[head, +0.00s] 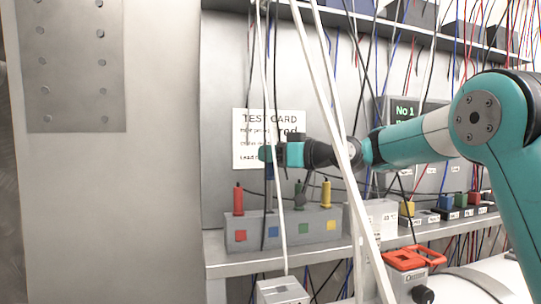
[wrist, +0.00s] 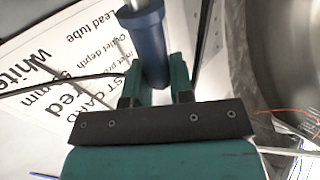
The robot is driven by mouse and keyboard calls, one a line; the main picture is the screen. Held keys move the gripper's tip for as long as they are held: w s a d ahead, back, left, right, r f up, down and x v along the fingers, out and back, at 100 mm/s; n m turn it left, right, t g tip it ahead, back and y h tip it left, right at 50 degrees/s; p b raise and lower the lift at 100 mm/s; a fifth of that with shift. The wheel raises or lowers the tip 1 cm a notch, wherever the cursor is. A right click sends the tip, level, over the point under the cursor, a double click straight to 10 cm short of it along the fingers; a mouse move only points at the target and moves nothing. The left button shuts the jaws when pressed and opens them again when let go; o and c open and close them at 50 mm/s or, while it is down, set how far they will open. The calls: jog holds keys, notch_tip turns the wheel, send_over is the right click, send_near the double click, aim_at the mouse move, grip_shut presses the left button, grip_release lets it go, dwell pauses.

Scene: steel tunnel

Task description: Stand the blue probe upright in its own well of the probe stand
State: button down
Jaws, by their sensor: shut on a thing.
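My gripper (head: 268,155) is shut on the blue probe (wrist: 148,45), which shows between the green fingers in the wrist view. In the head view the gripper is above the grey probe stand (head: 238,241), roughly over its blue square (head: 273,231). A red probe (head: 238,199), a green probe (head: 299,196) and a yellow probe (head: 326,195) stand upright in the stand.
The stand is on a steel shelf (head: 237,268). A test card (head: 250,128) is on the wall behind my gripper. White cables (head: 335,140) hang in front of the arm.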

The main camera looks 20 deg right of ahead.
aim_at(271, 177)
jog(key=shift+f+b, duration=2.5)
jog(key=c, duration=1)
grip_release()
jog(key=shift+o, duration=0.4)
jog(key=shift+f, duration=0.1)
jog(key=b+v, duration=0.4)
jog(key=v, duration=1.3)
jog(key=shift+s+r+b, duration=0.2)
jog(key=shift+r+b, duration=0.1)
jog(key=shift+b, duration=0.05)
jog(key=shift+d, duration=0.1)
